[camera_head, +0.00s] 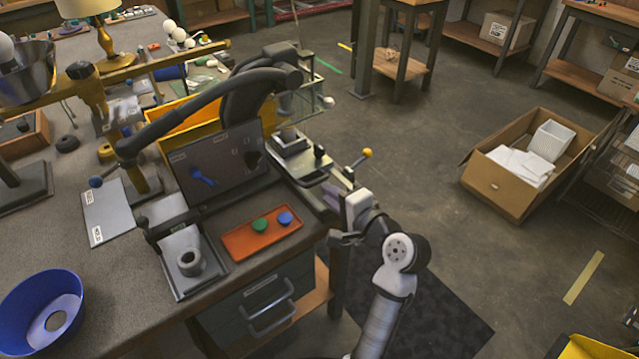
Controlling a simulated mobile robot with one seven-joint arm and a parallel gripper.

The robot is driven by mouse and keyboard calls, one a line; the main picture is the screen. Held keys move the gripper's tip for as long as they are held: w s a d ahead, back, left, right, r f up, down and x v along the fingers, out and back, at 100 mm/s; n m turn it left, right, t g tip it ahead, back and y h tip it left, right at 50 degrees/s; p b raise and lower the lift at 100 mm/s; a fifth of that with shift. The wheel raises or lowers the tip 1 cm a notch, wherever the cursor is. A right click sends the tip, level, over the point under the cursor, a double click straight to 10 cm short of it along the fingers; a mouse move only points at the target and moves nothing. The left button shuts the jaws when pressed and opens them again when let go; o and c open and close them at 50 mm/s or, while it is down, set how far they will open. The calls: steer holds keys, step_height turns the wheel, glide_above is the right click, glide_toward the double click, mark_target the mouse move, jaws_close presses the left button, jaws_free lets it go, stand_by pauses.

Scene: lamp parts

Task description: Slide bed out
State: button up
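A metal bed (303,166) with a dark square block on it sits at the right end of the workbench, below a dark curved machine arm. A lever with a yellow knob (367,153) rises beside it on the right. My gripper (340,196) is at the right front of this bed, close to the bench edge. Its fingers are small and partly hidden, so I cannot tell whether they are open or touch the bed. A second grey plate (205,278) with a ring-shaped part on it lies nearer the front of the bench.
An orange tray (238,250) holds a green and a blue disc. A dark panel (218,165) stands behind it. A blue bowl (75,285) is at the front left. A drawer handle (268,318) juts from the bench front.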

mark_target(320, 197)
steer(key=shift+p+x, duration=0.35)
steer(key=shift+x, duration=2)
jaws_close()
